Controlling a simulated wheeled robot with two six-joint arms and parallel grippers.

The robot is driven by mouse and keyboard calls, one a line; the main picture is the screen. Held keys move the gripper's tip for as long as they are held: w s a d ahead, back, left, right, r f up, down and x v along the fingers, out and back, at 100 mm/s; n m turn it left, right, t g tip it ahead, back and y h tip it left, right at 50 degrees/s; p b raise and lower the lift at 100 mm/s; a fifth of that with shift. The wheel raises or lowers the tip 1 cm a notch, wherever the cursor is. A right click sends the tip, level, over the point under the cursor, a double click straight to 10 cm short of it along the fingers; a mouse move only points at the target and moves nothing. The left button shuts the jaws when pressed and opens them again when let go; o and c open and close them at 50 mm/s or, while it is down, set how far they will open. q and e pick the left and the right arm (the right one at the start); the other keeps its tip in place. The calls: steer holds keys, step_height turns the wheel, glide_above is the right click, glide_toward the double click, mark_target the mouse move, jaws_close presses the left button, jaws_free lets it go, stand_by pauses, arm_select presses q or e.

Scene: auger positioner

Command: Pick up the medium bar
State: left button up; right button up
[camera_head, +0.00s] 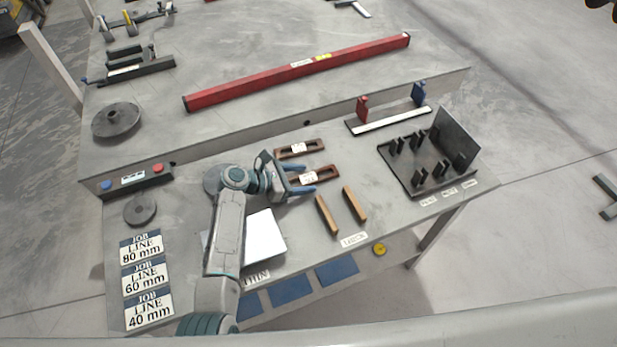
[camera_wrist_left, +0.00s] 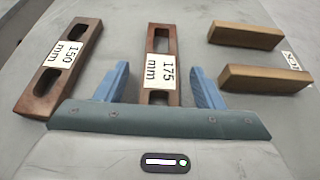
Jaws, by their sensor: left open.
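Two reddish-brown slotted bars lie on the bench. The one tagged 175 mm (camera_head: 325,171) also shows in the left wrist view (camera_wrist_left: 161,43). The other, tagged 150 mm (camera_head: 299,148), lies farther back and is at the left in the left wrist view (camera_wrist_left: 70,60). No tag says medium. My left gripper (camera_head: 308,180) is open, with its blue fingers one on each side of the 175 mm bar, a gap showing on both sides. It also shows in the left wrist view (camera_wrist_left: 160,75), its palm hiding the bar's near end. I cannot tell its height above the bar.
Two wooden blocks (camera_head: 327,215) (camera_head: 355,204) lie just right of my left gripper. A white plate (camera_head: 264,237) is beside my forearm. A black rack with posts (camera_head: 430,185) stands at the right. A long red beam (camera_head: 300,70) lies on the raised back level.

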mark_target(301, 180)
arm_select(q)
steer(key=shift+r, duration=0.1)
jaws_close()
step_height(301, 180, up, 10)
steer(key=s+a+r+n+t+y, duration=0.1)
steer(key=a+r+t, duration=0.1)
steer(key=a, duration=0.6)
steer(key=s+a+r+n+t, duration=0.1)
steer(key=s+a+r+n, duration=0.1)
steer(key=a, duration=0.6)
steer(key=s+a+r+t, duration=0.1)
steer(key=s+a+r, duration=0.5)
steer(key=s+r, duration=0.1)
steer(key=shift+a+r+n+y+b, duration=0.15)
steer(key=shift+a+n+y+b, duration=0.15)
steer(key=shift+a+y+b, duration=0.1)
